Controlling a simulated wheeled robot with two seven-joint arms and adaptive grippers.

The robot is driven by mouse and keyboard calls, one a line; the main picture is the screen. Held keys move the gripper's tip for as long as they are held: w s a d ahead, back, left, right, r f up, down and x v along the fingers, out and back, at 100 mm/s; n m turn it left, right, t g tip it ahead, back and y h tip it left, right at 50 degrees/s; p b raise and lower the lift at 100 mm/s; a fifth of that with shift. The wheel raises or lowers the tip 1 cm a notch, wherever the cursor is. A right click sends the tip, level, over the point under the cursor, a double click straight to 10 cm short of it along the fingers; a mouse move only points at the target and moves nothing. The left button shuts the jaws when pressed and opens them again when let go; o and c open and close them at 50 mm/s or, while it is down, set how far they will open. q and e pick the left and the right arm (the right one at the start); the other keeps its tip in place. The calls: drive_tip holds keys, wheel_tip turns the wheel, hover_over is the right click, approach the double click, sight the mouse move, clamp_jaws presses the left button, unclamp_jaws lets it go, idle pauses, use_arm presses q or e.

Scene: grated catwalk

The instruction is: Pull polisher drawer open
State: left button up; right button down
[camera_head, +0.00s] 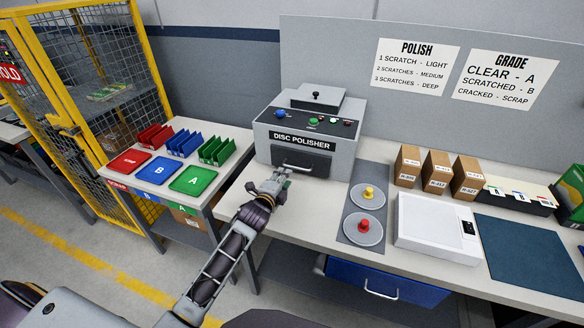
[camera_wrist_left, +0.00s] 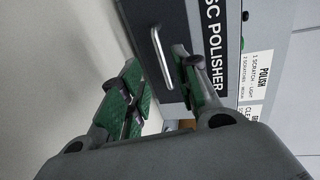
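The grey disc polisher (camera_head: 262,139) stands at the back of the bench. Its dark drawer front (camera_head: 318,165) sits below the name label and looks shut. The drawer's metal handle (camera_head: 299,168) is a bar across that front. My left gripper (camera_head: 276,180) is just in front of the drawer, at the handle's lower left. In the left wrist view, my left gripper (camera_wrist_left: 158,75) has its green-padded fingers apart. The handle (camera_wrist_left: 158,57) shows in the gap between the fingertips; I cannot tell whether either finger touches it. My right gripper is not in view.
Red, blue and green trays and bins (camera_head: 157,168) stand on a side table at left. A grey mat (camera_head: 351,225) with two knobbed discs, small boxes (camera_head: 437,172) and a white scale (camera_head: 436,238) are to the right. Bare bench lies in front of the polisher.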

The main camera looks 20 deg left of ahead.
sight(292, 167)
use_arm(q)
drive_tip(key=shift+x, duration=4.85)
clamp_jaws()
